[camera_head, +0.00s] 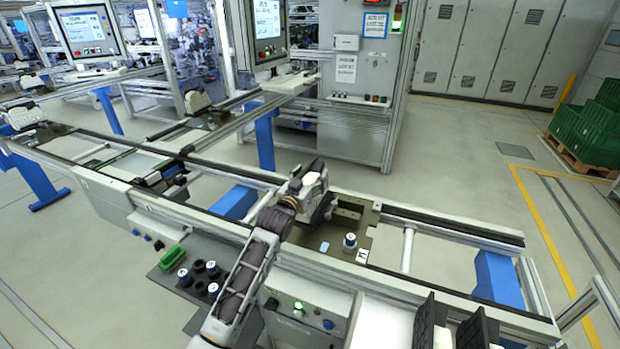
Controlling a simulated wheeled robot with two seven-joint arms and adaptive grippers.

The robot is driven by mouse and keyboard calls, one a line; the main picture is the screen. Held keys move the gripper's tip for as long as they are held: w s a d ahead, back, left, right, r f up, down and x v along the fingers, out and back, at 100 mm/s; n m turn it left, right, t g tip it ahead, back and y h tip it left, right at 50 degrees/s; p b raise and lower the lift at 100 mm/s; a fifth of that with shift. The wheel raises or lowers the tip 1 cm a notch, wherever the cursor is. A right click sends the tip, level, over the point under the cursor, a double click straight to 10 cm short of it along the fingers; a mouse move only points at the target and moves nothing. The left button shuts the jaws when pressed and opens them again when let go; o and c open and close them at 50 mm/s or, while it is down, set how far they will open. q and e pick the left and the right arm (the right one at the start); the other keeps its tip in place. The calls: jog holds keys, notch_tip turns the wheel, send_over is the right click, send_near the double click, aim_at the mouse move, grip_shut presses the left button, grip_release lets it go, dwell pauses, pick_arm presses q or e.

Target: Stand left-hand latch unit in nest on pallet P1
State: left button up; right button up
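Pallet P1 (339,218) is an olive-brown plate on the conveyor, with a white tag (362,256) at its near edge. A short cylindrical unit with a white top (350,242) stands upright on it, near its right side. My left gripper (326,211) is over the left part of the pallet, to the left of and behind that unit. Its arm hides part of the pallet, and whether its fingers hold anything is too small to tell. My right gripper cannot be made out.
The dark shelf (165,285) also has empty black holders (212,268) and a green part (173,257). Two dark ridged uprights (478,328) rise at the bottom right. The conveyor right of the pallet is open between its rails (450,225). A control cabinet (360,100) stands behind.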

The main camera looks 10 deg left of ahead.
pick_arm(q)
jog(key=shift+r, duration=0.2)
jog(key=shift+s+a+f, duration=0.15)
jog(key=shift+s+a, duration=0.05)
jog(key=shift+s, duration=0.8)
jog(key=s+a+b, duration=0.1)
jog(key=s+a, duration=0.1)
jog(key=s, duration=0.7)
jog(key=shift+s+b, duration=0.3)
jog(key=shift+s, duration=0.1)
